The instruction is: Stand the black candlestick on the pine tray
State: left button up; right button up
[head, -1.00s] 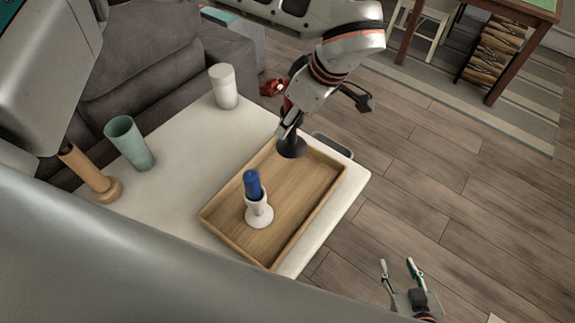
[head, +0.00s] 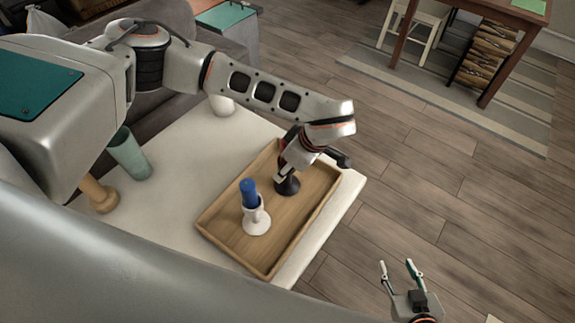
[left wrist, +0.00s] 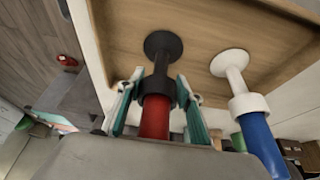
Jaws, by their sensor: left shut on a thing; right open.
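The black candlestick (head: 288,186) is upright with its round base over the far part of the pine tray (head: 222,243). In the left wrist view the candlestick (left wrist: 163,45) holds a red candle (left wrist: 154,118), and its base looks to be on or just above the tray floor; I cannot tell which. My left gripper (left wrist: 160,84) is shut on the candlestick, a finger on each side, and in the head view it hides most of it. My right gripper (head: 397,265) is open and empty over the floor at the lower right.
A white candlestick (head: 257,223) with a blue candle (head: 249,192) stands in the tray, nearer than the black one. On the white table (head: 180,222) are a green cup (head: 129,154), a wooden candlestick (head: 101,197) and a partly hidden white cup (head: 222,106). The tray has a raised rim.

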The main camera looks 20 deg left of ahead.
pick_arm(q)
jog(key=o, duration=1.1)
jog(key=shift+d+r, duration=0.1)
jog(key=shift+r, duration=0.15)
jog(key=b+v, duration=0.1)
jog(key=v, duration=1)
jog(key=shift+d+r, duration=0.15)
jog(key=shift+r, duration=0.15)
jog(key=shift+s, duration=0.1)
